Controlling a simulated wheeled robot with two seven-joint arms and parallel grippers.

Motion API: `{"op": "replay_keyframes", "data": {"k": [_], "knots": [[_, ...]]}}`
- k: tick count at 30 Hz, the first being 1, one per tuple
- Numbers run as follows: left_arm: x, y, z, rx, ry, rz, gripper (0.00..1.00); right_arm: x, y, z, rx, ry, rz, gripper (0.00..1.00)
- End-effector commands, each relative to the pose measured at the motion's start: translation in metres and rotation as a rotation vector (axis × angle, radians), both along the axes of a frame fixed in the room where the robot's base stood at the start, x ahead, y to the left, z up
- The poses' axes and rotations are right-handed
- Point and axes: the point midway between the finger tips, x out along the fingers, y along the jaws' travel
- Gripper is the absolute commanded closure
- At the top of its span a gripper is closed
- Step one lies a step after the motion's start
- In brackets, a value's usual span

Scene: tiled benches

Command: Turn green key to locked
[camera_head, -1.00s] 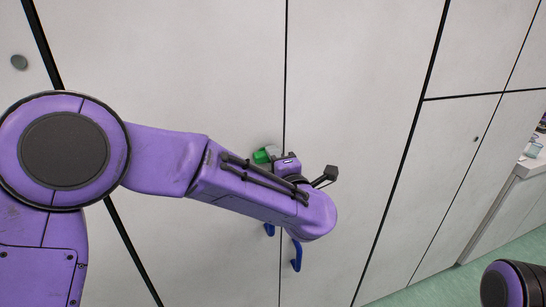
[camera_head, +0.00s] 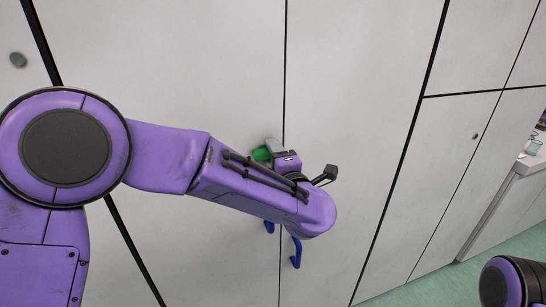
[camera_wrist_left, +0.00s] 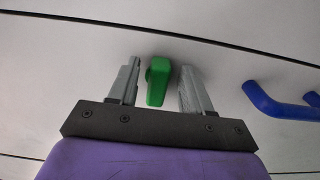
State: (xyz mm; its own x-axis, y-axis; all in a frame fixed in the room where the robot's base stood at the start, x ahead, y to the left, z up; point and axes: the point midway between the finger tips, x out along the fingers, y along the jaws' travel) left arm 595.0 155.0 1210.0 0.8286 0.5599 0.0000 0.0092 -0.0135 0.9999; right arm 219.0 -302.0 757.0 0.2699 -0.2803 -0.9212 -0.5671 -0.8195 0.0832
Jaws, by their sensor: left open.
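The green key (camera_head: 262,154) is on the pale cabinet front, left of a vertical door seam, and is partly hidden by my left wrist in the head view. In the left wrist view the green key (camera_wrist_left: 158,80) stands between the two grey fingers of my left gripper (camera_wrist_left: 160,83). The fingers are open, with a visible gap on each side of the key. In the head view my left gripper (camera_head: 266,150) is mostly hidden behind its own wrist. My right gripper is out of view.
Blue handles (camera_head: 296,254) are below the key, and one shows to its right in the left wrist view (camera_wrist_left: 275,104). A round grey knob (camera_head: 18,60) is at the upper left. A bench (camera_head: 530,165) stands at the right, above green floor.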

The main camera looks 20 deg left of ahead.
Motion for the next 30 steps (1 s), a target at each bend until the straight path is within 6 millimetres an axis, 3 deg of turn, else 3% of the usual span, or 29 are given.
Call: {"op": "replay_keyframes", "data": {"k": [4,12,16,27,30], "knots": [[-0.013,-0.009,-0.003,-0.001,-0.002,-0.001,0.51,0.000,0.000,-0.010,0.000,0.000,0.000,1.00],[-0.066,-0.045,-0.004,0.002,-0.002,-0.003,0.51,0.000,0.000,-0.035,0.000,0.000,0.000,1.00],[-0.082,-0.055,-0.002,0.002,-0.001,-0.002,0.51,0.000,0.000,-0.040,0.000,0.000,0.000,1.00],[-0.088,-0.059,0.000,0.002,0.002,-0.002,0.51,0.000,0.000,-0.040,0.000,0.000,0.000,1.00],[-0.080,-0.073,0.001,0.057,0.015,-0.089,0.51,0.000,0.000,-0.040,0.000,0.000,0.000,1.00]]}}
